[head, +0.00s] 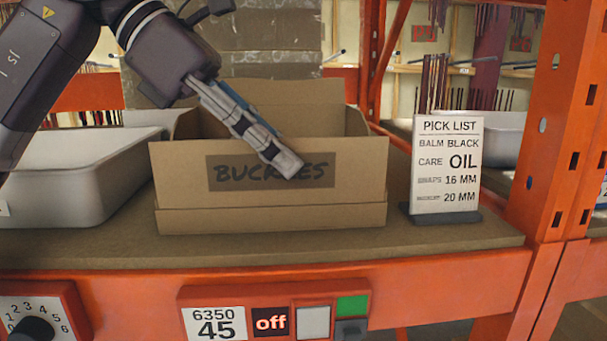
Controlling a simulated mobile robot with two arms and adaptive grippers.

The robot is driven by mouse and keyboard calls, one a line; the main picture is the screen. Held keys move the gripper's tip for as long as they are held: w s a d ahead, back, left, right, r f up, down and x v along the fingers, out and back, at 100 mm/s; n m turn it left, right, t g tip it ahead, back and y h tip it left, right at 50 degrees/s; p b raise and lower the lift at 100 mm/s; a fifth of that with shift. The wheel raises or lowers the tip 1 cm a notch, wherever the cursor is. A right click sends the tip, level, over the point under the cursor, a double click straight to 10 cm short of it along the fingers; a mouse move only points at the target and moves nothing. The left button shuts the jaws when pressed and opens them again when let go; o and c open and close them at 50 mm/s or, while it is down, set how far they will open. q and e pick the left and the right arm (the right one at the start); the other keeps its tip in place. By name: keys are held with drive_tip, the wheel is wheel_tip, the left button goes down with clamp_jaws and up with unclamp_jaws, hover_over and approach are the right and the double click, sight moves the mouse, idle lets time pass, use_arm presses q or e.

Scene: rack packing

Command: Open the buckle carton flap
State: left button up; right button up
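The brown buckle carton (340,216) stands on the shelf in the middle of the head view. Its front flap (362,165) is upright, with a dark label reading BUCKLES, partly covered by my gripper. The carton's top is open behind the flap, and its contents are hidden. My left gripper (288,165) reaches in from the upper left and slants down across the flap, its tips in front of the label. I see its fingers nearly edge-on, so their gap and any contact with the flap are unclear. My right gripper is not in view.
A pale grey bin (75,175) stands left of the carton. A pick list sign (447,165) on a dark base stands to the right. An orange rack post (560,130) rises at far right. A narrow strip of shelf (300,245) in front is clear.

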sight(301, 205)
use_arm(q)
drive_tip(key=x, duration=0.3)
drive_tip(key=shift+s+d+f, duration=0.15)
drive_tip(key=shift+s+d, duration=0.05)
drive_tip(key=shift+d, duration=0.1)
drive_tip(key=shift+w+d+f, duration=0.15)
drive_tip(key=shift+d+f, duration=0.1)
drive_tip(key=shift+f, duration=0.05)
drive_tip(key=shift+c, duration=0.6)
clamp_jaws()
